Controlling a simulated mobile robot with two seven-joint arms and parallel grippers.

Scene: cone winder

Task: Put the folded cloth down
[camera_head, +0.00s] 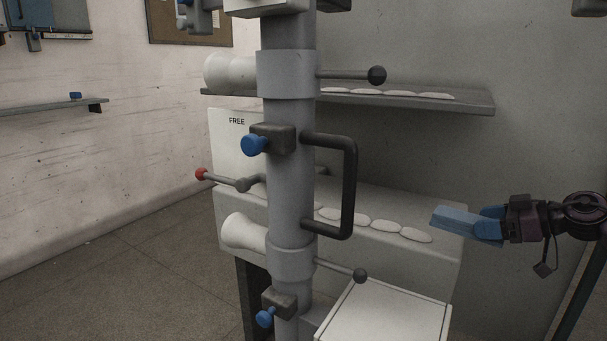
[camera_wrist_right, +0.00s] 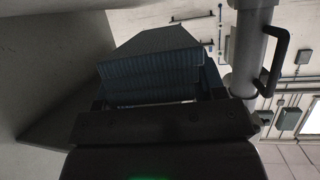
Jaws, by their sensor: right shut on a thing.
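A blue folded cloth (camera_head: 465,222) is held out at the right of the head view. My right gripper (camera_head: 492,222) is shut on it and holds it in the air, just right of the machine's grey ledge. In the right wrist view the layered blue cloth (camera_wrist_right: 152,75) sits between the fingers of the right gripper (camera_wrist_right: 160,100). Whether the cloth is over the ledge or in front of it I cannot tell. My left gripper is not in view.
A grey column (camera_head: 290,180) with a black handle (camera_head: 350,185) stands in front. The grey ledge (camera_head: 440,255) carries several pale flat pieces (camera_head: 383,226). A white box top (camera_head: 385,315) is below. A shelf (camera_head: 470,103) is above. A small wall shelf (camera_head: 50,107) is far left.

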